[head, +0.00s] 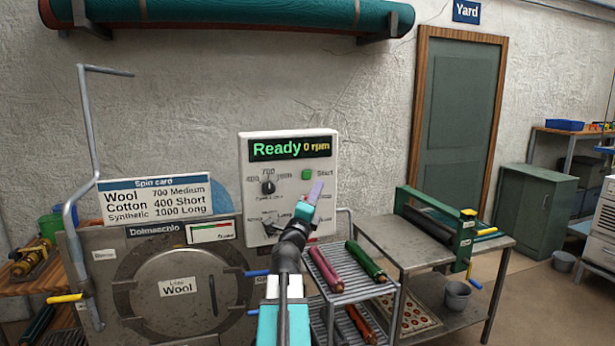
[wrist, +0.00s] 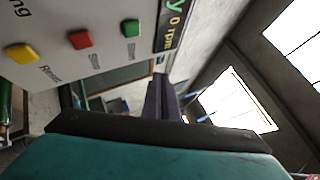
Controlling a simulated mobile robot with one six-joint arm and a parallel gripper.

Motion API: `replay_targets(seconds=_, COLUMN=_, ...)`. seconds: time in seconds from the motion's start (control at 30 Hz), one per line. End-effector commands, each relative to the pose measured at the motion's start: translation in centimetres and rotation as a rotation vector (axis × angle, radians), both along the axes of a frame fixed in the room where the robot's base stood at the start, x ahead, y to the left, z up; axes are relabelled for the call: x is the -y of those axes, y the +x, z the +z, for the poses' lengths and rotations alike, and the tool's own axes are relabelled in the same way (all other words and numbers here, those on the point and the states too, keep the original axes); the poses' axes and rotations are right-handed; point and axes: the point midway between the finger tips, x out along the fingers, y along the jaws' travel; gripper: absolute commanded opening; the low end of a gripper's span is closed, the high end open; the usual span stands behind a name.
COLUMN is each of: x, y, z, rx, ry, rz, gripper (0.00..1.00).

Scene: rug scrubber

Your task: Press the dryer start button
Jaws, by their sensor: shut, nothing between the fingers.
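The dryer's white control panel (head: 248,160) has a display (head: 290,148) reading "Ready 0 rpm". The green Start button (head: 306,174) is below the display; it also shows in the wrist view (wrist: 131,28), beside a red button (wrist: 80,40) and a yellow button (wrist: 22,52). My gripper (head: 317,188) is shut and empty, its tip just below and right of the green button in the head view. In the wrist view the fingers (wrist: 163,98) appear apart from the green button. My arm hides the lower right of the panel in the head view.
A speed knob (head: 268,188) points near 700. The dryer's round door (head: 180,265) is labelled Wool; a spin card (head: 154,197) lists Wool 700 Medium. A rack (head: 345,284) with rolled rugs and a roller table (head: 385,237) stand at the right.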

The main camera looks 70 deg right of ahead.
Motion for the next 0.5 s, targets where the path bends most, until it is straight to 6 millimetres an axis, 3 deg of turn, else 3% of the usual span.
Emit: replay_targets(seconds=0.5, x=2.0, y=1.6, z=0.0, rx=-0.002, ry=0.0, rz=0.002, gripper=0.0)
